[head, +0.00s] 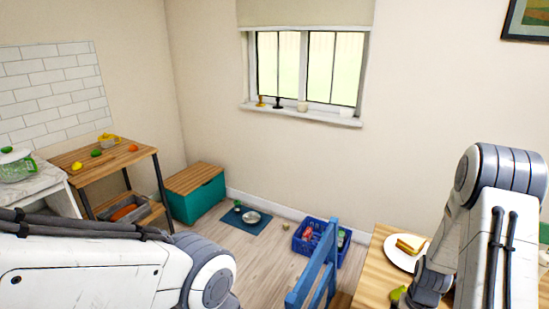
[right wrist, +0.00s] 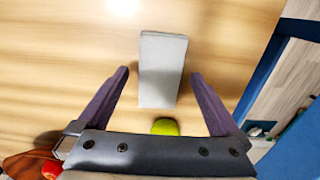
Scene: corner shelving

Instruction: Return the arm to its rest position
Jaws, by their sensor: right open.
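My right gripper (right wrist: 160,74) is open in the right wrist view, its two dark fingers spread wide above a wooden table (right wrist: 60,70). A light grey block (right wrist: 163,72) shows between and beyond the fingertips, with gaps on both sides. A yellow-green item (right wrist: 165,127) shows close to the gripper's palm, partly hidden by it. In the head view my right arm (head: 490,230) reaches down over the table at the right, and its fingertips are hidden. My left arm (head: 100,265) crosses the lower left, and its gripper is out of frame.
A white plate (head: 393,258) with a sandwich (head: 410,243) lies on the table beside my right arm. A green fruit (head: 398,293) is near the arm. A blue chair (head: 318,268) and a blue crate (head: 345,240) stand left of the table. Floor is open in the middle.

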